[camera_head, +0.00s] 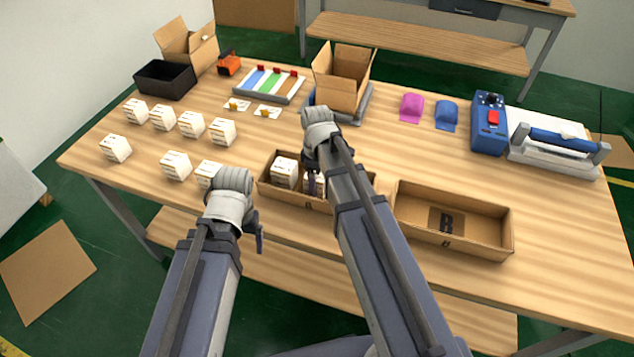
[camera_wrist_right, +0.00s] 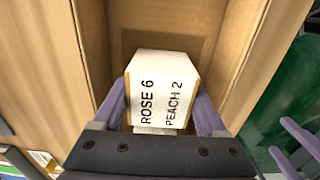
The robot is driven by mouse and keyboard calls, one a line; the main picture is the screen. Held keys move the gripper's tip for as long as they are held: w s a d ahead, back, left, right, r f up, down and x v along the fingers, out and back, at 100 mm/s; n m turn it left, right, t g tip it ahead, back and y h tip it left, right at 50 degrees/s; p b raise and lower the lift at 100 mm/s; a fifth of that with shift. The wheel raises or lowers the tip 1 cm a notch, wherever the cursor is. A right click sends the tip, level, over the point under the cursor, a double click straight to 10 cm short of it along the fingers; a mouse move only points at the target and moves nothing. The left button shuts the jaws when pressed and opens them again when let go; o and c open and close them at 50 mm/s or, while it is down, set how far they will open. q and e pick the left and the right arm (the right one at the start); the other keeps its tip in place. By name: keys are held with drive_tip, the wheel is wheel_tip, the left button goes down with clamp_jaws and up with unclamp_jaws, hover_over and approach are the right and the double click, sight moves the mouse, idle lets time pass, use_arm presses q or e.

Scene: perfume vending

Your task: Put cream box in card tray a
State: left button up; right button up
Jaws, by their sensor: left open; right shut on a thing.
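A cream box (camera_wrist_right: 165,85) printed "ROSE 6" and "PEACH 2" is between the fingers of my right gripper (camera_wrist_right: 162,118), which is shut on it. In the head view the right gripper (camera_head: 312,182) is at the left cardboard tray (camera_head: 268,190), with the held box mostly hidden. Whether this box touches the tray floor cannot be told. Another cream box (camera_head: 284,170) sits in that tray's left part. The right arm covers some of this tray. My left gripper (camera_head: 257,236) is open and empty in front of the table's near side.
Several cream boxes (camera_head: 163,117) stand on the left of the table. An empty tray marked B (camera_head: 455,245) is to the right. An open carton (camera_head: 340,85), a black bin (camera_head: 165,80), and a blue device (camera_head: 488,125) stand further back. The right front tabletop is clear.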

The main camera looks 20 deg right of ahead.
drive_tip(key=o, duration=1.4)
drive_tip(key=shift+f, duration=0.1)
wheel_tip(320, 180, up, 12)
drive_tip(key=p, duration=1.2)
drive_tip(key=shift+r, duration=0.2)
